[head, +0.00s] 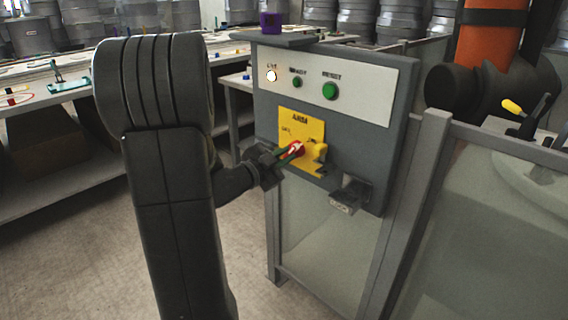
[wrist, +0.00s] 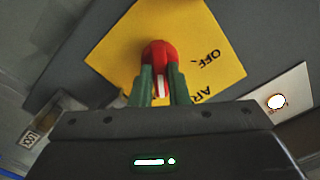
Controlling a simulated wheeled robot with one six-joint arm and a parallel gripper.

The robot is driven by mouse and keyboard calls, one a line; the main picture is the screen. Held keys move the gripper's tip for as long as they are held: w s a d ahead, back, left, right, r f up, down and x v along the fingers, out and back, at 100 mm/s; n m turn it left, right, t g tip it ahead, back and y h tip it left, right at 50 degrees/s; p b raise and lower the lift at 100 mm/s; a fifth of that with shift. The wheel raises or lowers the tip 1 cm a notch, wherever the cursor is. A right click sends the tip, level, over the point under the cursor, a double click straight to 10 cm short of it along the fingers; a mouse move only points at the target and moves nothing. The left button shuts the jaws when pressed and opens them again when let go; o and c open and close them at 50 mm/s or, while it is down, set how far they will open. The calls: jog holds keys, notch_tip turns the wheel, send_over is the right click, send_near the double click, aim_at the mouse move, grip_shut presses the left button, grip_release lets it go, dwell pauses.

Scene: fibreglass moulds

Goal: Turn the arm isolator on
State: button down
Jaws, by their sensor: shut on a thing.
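The arm isolator is a red rotary handle (head: 296,149) on a yellow plate (head: 310,130) on the front of a grey control box. In the wrist view the red handle (wrist: 158,54) has a white stripe and sits between my two green fingers. My gripper (wrist: 160,92) is shut on the handle. The word OFF shows on the yellow plate (wrist: 215,60) beside it. In the head view my gripper (head: 285,154) reaches the handle from the left, and the fingers partly hide it. The handle's exact angle is hard to tell.
The grey box also carries a white lamp (head: 271,76) and two green buttons (head: 329,91). A yellow part (head: 320,151) sticks out right of the handle. A purple block (head: 270,22) stands on top. A fenced orange robot arm (head: 488,45) is at right; a workbench (head: 60,88) at left.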

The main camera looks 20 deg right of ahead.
jog(key=shift+m+b, duration=0.5)
jog(key=shift+m, duration=0.4)
jog(key=c, duration=1.4)
grip_release()
jog(key=p+v, duration=0.2)
jog(key=v, duration=1.2)
jog(key=shift+d, duration=0.25)
